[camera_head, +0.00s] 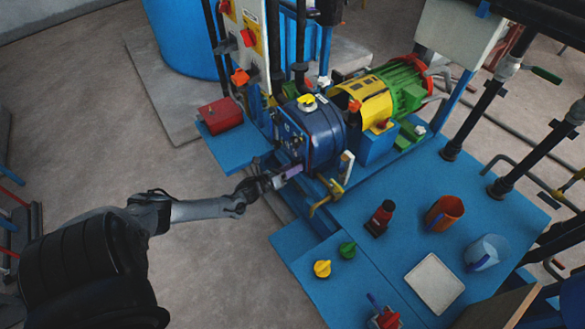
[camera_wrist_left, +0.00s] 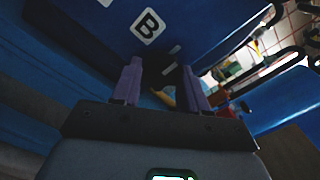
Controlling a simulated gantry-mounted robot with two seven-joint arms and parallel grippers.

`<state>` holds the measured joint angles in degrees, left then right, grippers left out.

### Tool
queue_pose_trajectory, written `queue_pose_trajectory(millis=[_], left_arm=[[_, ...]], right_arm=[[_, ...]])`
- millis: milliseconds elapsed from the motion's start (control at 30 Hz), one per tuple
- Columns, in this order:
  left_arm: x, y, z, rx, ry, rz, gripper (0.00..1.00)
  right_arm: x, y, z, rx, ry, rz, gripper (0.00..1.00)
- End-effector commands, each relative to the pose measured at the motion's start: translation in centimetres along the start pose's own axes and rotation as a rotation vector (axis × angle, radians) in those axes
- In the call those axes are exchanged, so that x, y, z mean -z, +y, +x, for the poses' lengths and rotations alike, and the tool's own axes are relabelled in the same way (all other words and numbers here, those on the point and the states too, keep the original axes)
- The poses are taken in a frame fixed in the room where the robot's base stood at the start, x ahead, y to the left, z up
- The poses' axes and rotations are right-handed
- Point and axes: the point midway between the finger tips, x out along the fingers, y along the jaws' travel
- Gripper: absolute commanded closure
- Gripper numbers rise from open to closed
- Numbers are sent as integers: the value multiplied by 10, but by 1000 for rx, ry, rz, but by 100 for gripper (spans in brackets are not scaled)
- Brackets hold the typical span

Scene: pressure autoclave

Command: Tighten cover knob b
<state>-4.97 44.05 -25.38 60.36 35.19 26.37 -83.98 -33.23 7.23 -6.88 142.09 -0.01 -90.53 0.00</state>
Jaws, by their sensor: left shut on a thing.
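The blue autoclave body (camera_head: 318,125) stands on the blue platform, with its front cover facing my left arm. My left gripper (camera_head: 289,173) is at the lower part of that cover. In the left wrist view the two purple fingers (camera_wrist_left: 163,85) point at the blue cover (camera_wrist_left: 90,40), just below a white "B" label (camera_wrist_left: 147,25). Cover knob b (camera_wrist_left: 174,73) is a small dark shape between the fingers, mostly in shadow. The gripper is shut on it. In the head view the fingers hide the knob. My right gripper is not in view.
A brass-coloured bent handle (camera_head: 327,195) is just right of my gripper. A red box (camera_head: 220,115) lies to the left. A yellow knob (camera_head: 322,268), a green knob (camera_head: 347,249), a dark red bottle (camera_head: 380,215) and a white tray (camera_head: 434,283) are on the platform.

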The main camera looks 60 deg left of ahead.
Motion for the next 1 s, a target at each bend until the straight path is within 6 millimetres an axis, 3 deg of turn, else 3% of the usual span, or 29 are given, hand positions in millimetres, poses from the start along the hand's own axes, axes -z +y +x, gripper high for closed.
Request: queue_pose_trajectory(millis=[333,367,500,833,1000], left_arm=[[-1,0,0,1,-2,3,87],[-1,0,0,1,-2,3,52],[-1,0,0,1,-1,2,31],[0,0,-2,0,0,2,31],[0,0,-16,-2,3,2,31]], right_arm=[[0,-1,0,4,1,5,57],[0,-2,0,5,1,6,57],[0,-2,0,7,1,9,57],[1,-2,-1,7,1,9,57],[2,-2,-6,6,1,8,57]])
